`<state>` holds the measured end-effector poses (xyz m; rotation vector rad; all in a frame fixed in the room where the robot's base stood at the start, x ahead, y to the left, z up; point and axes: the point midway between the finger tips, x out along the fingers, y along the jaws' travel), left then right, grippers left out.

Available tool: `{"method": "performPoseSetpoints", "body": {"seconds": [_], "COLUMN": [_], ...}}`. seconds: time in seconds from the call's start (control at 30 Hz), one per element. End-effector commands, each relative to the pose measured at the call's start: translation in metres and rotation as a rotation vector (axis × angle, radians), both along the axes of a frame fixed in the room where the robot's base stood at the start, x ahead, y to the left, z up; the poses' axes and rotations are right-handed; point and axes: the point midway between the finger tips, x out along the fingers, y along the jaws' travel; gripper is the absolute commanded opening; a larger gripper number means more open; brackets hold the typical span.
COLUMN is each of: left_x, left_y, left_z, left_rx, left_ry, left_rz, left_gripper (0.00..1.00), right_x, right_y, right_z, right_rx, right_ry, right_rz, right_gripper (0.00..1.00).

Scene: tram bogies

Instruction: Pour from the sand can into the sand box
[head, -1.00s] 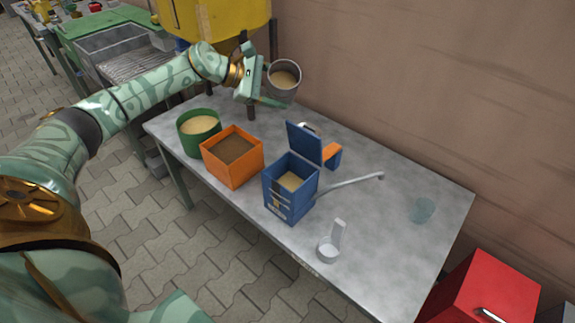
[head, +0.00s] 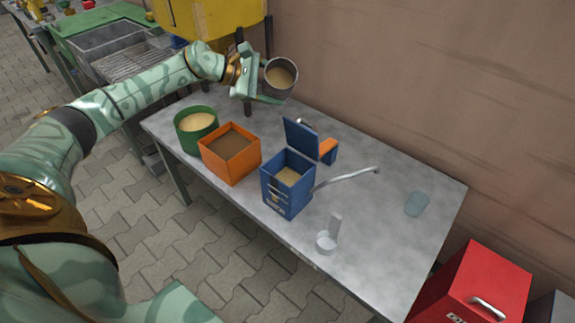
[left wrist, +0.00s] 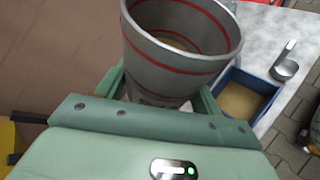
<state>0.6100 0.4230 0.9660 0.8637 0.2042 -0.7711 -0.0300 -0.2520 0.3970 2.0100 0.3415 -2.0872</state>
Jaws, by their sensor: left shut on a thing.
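The sand can is a grey metal can (head: 280,78) with sand inside. My left gripper (head: 270,94) is shut on it and holds it in the air above the back left part of the table, tilted a little. In the left wrist view the can (left wrist: 165,70) has red bands, and sand shows low inside it. The sand box appears to be the blue box (head: 287,190) with its lid raised and sand inside; it stands below and to the right of the can. In the left wrist view the blue box (left wrist: 234,78) shows beyond the can. My right gripper is not in view.
A green tub (head: 197,130) of sand and an orange box (head: 230,155) of brown material stand left of the blue box. A lever (head: 345,179), a small scoop (head: 328,240) and a bluish glass (head: 416,204) are to the right. The grey table's (head: 385,250) right part is mostly clear.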

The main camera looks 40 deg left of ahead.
Motion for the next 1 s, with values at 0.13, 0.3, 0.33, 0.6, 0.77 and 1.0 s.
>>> {"method": "performPoseSetpoints", "body": {"seconds": [0.13,0.3,0.33,0.6,0.77,1.0], "left_x": [0.0001,-0.0001,0.0000,0.0000,0.0000,-0.0002], "left_y": [-0.0002,-0.0002,-0.0003,-0.0002,-0.0002,-0.0004], "left_z": [-0.0003,0.0010,0.0003,0.0002,-0.0006,-0.0008], "left_rx": [0.007,0.015,0.016,0.028,0.035,0.046], "left_ry": [-0.006,-0.015,-0.016,-0.026,-0.032,-0.040], "left_rz": [0.000,0.000,-0.001,-0.001,0.000,0.000], "left_gripper": [0.41,0.41,0.41,0.41,0.41,0.41], "right_x": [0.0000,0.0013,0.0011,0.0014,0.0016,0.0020], "right_y": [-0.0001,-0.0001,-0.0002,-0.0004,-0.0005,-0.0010], "right_z": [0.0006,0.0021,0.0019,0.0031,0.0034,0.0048], "right_rx": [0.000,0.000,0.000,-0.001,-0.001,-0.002], "right_ry": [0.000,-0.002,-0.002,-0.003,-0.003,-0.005], "right_rz": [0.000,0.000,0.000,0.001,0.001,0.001], "right_gripper": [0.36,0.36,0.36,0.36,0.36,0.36]}}
